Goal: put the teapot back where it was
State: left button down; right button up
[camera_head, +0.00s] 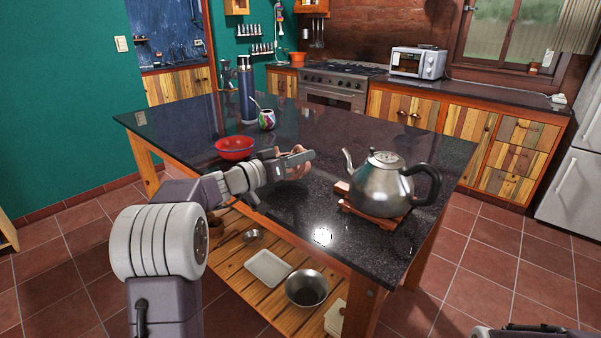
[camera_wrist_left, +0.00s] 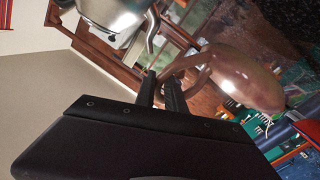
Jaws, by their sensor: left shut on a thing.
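A glossy brown rounded pot (camera_wrist_left: 245,78) with a looped handle shows in the left wrist view; I take it to be the teapot. My left gripper (camera_wrist_left: 162,92) is shut on it at the handle. In the head view my left gripper (camera_head: 303,157) is over the middle of the dark island top, and the brown pot (camera_head: 294,170) is mostly hidden behind it. I cannot tell whether the pot touches the top. A silver kettle (camera_head: 378,184) with a black handle stands upright on a wooden trivet (camera_head: 375,223), right of the gripper.
The dark island top (camera_head: 290,215) also holds a red bowl (camera_head: 234,148), a patterned cup (camera_head: 267,119) and a blue flask (camera_head: 246,90) at the left and back. The top is clear in front of the gripper. A slatted shelf below holds a metal bowl (camera_head: 306,288).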

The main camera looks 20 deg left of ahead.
aim_at(301, 168)
pick_arm(q)
jog(key=shift+f, duration=1.7)
jog(key=shift+s+f+b, duration=0.1)
jog(key=shift+f+b, duration=0.05)
jog(key=shift+b, duration=0.4)
jog(key=c, duration=1.4)
grip_release()
jog(key=shift+r+p, duration=0.3)
jog(key=shift+p, duration=0.2)
jog(key=b+v, duration=0.1)
jog(key=v, duration=1.1)
jog(key=shift+f+b, duration=0.2)
jog(key=shift+b, duration=0.15)
